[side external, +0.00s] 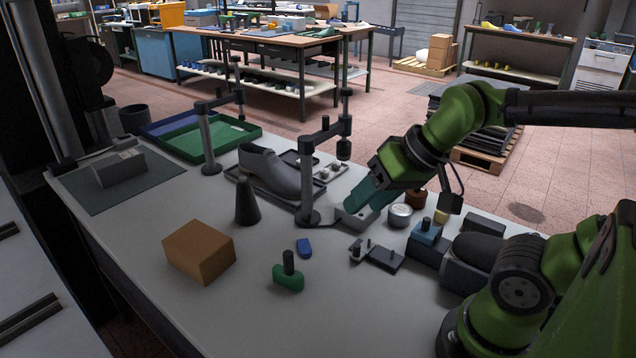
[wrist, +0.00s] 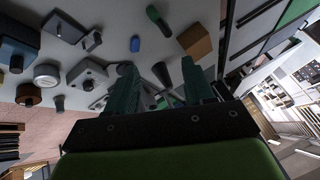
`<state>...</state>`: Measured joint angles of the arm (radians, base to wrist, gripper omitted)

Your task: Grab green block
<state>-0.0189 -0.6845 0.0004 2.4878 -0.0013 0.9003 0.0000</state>
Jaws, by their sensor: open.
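The green block (side external: 288,280), with a dark upright peg on top, stands on the grey table near its front middle. In the wrist view the green block (wrist: 157,17) is near the top centre, beyond my fingertips. My gripper (side external: 357,206) is above the table, behind and to the right of the block and well apart from it. In the wrist view my gripper (wrist: 160,82) has its two teal fingers spread, with no object held between them.
A brown box (side external: 199,251), a dark cone (side external: 247,203) and a blue piece (side external: 304,247) stand near the block. A grey shoe last (side external: 269,171) and clamp posts (side external: 308,186) are behind. Metal parts (side external: 378,254) lie right. The table's front is clear.

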